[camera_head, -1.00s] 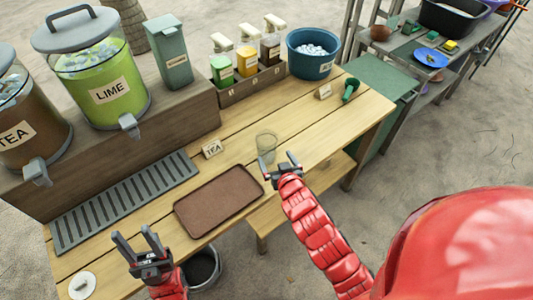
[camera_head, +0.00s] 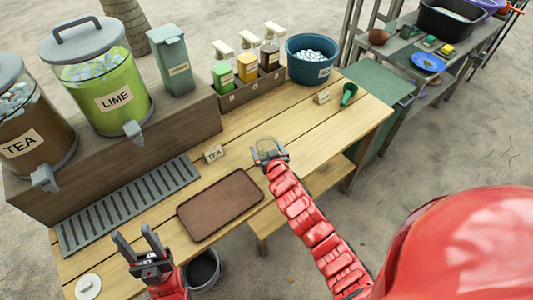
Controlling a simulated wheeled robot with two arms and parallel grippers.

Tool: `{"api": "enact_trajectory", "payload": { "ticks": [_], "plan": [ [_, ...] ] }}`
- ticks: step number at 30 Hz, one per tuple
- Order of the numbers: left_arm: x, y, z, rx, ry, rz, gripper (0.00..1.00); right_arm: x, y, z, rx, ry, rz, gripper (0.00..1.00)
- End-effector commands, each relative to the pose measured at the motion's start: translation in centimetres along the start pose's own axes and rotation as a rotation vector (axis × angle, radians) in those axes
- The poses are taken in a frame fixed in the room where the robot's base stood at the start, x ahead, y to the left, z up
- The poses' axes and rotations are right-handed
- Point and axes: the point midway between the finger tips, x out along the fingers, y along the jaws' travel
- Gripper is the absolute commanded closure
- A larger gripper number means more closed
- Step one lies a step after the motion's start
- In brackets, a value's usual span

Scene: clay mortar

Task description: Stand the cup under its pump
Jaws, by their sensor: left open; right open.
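A clear cup (camera_head: 267,145) stands on the wooden table, right of a small card reading TEA (camera_head: 214,153). My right gripper (camera_head: 268,153) is open at the cup, with its fingers reaching around or beside it; whether they touch it I cannot tell. The gripper hides part of the cup. My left gripper (camera_head: 140,243) is open and empty over the table's front left, left of the brown tray. Three pump bottles with cream heads stand in a wooden rack (camera_head: 252,91): green (camera_head: 223,76), yellow (camera_head: 247,68) and dark brown (camera_head: 269,58).
TEA (camera_head: 40,146) and LIME (camera_head: 122,101) dispensers stand on a raised shelf behind a grey slatted drip tray (camera_head: 130,204). A brown tray (camera_head: 220,205) lies at the front. A blue tub (camera_head: 312,60), small card (camera_head: 322,97) and green scoop (camera_head: 348,94) are back right.

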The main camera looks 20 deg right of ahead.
Motion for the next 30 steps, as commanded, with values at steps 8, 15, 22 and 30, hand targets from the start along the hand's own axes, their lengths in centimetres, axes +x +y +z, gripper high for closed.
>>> {"api": "enact_trajectory", "payload": {
  "ticks": [8, 15, 22, 30],
  "plan": [
    [0.01, 0.00, 0.00, 0.000, 0.000, 0.000, 0.50, 0.11, 0.00, 0.03, 0.000, 0.000, 0.000, 0.04],
    [0.01, 0.00, 0.00, 0.000, 0.000, 0.000, 0.50, 0.11, 0.01, 0.03, 0.000, 0.000, 0.000, 0.47],
    [0.01, 0.00, 0.00, 0.000, 0.000, 0.000, 0.50, 0.10, 0.01, 0.03, 0.000, 0.000, 0.000, 0.80],
    [-0.18, 0.01, 0.03, 0.000, 0.000, 0.000, 0.50, 0.00, 0.06, -0.27, 0.001, 0.000, 0.001, 0.80]
  ]
}}
